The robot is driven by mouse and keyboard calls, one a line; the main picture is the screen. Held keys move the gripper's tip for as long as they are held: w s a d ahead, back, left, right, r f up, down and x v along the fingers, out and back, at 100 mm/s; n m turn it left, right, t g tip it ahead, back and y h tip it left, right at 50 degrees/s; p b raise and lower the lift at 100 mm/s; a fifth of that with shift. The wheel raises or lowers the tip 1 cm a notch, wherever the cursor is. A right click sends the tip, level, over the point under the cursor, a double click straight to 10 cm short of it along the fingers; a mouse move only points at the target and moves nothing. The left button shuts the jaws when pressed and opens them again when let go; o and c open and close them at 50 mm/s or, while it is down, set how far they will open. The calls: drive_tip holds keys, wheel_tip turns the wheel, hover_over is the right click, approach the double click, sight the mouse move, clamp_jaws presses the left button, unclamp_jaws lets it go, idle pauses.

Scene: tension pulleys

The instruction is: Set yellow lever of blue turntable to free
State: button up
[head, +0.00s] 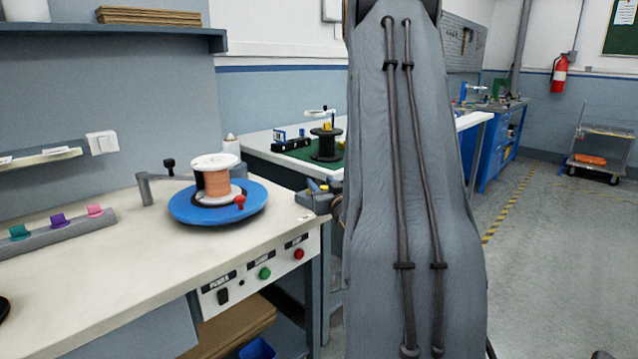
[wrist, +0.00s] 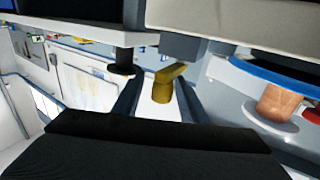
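The blue turntable (head: 180,208) lies on the workbench at the left in the head view and carries a copper-coloured spool (head: 217,182). Its blue rim also shows at the upper right of the wrist view (wrist: 262,73). The yellow lever (wrist: 162,90) is near the middle of the wrist view, below a grey block; a small yellow part (head: 323,187) shows at the bench's right corner in the head view. My gripper (wrist: 160,88) is open, with dark fingers on either side of the lever and visible gaps. My arm hides most of it in the head view.
A red knob (head: 240,202) stands at the turntable's front. A bench-front panel has a black switch, a green button (head: 265,273) and a red button (head: 299,254). A second bench with a black spool (head: 326,145) stands behind. Open floor lies at the right.

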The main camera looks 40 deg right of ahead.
drive_tip(key=shift+w+d, duration=0.15)
drive_tip(key=shift+w, duration=0.5)
clamp_jaws()
